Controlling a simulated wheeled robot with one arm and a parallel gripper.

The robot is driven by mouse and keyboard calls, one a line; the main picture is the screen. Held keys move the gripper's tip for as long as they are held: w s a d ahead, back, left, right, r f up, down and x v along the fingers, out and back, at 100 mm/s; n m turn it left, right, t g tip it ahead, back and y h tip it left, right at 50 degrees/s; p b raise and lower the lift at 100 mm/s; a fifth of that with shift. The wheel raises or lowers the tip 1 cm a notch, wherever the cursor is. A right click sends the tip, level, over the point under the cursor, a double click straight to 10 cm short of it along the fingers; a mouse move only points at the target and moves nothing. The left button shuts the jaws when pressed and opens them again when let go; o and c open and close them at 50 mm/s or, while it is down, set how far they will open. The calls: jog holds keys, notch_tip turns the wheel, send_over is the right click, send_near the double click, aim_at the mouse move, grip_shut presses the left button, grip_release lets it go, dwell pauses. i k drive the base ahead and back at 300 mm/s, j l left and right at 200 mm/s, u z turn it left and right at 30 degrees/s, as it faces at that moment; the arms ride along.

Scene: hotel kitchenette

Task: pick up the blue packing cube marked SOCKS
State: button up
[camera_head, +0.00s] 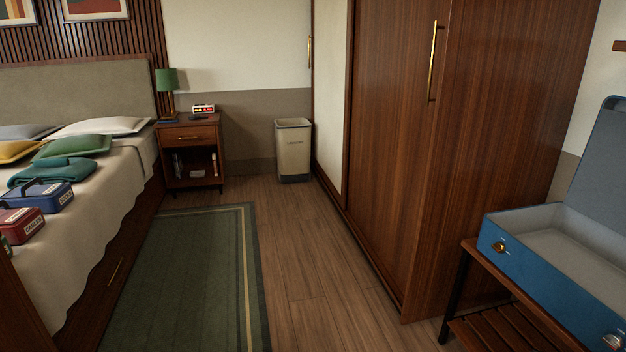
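A blue packing cube (42,192) with a dark handle lies on the near side of the bed, at the left edge of the view. It has a small white label on its right end, too small to read surely. A red packing cube (18,222) with a white label lies just in front of it and hides part of its near side. My gripper is not in view.
Folded teal cloth (52,171) and pillows lie behind the cubes on the bed (105,215). A nightstand (190,150), bin (293,150) and wardrobe (400,150) stand beyond. An open blue suitcase (550,262) sits on a rack at right. The rug (185,280) and floor are clear.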

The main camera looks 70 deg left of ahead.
aim_at(50, 198)
jog(key=u, duration=2.05)
jog(key=i+u, duration=0.15)
jog(key=u, duration=0.3)
jog(key=i+l+u, duration=0.1)
jog(key=u, duration=0.3)
jog(key=i+l+u, duration=0.15)
jog(key=u, duration=0.3)
jog(key=l+u, duration=0.25)
jog(key=u, duration=0.2)
jog(key=i+l+u, duration=0.1)
jog(key=u, duration=0.3)
jog(key=l+u, duration=0.35)
jog(key=l, duration=0.5)
jog(key=l+u, duration=0.3)
jog(key=l, duration=1)
